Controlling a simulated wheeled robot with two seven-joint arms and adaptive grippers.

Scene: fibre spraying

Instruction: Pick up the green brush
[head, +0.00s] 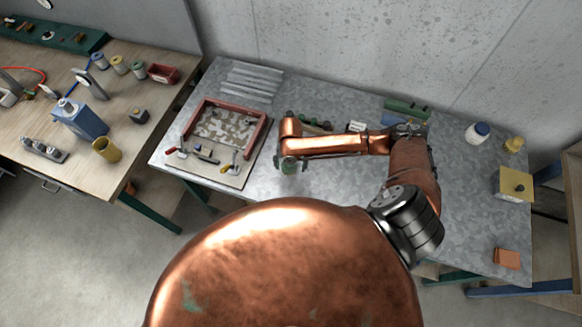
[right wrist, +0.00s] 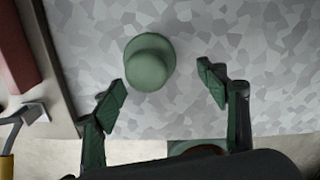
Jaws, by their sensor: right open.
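The green brush (right wrist: 148,65) shows in the right wrist view as a dull green rounded knob above a wider round part, standing on the grey table top. It lies just beyond my right gripper (right wrist: 163,92), whose two fingers are spread apart, left and right of its line. No contact shows. In the head view my right gripper (head: 290,163) hangs at the arm's end over the table, right of the framed board. The brush cannot be told apart from the gripper there. My left gripper is not in view.
The board with a red frame (head: 232,106) and clamps lies close left of my right gripper. Dark green items (head: 318,122) lie behind the arm, near a green block (head: 407,108). White (head: 477,132) and yellow (head: 514,184) containers stand at right.

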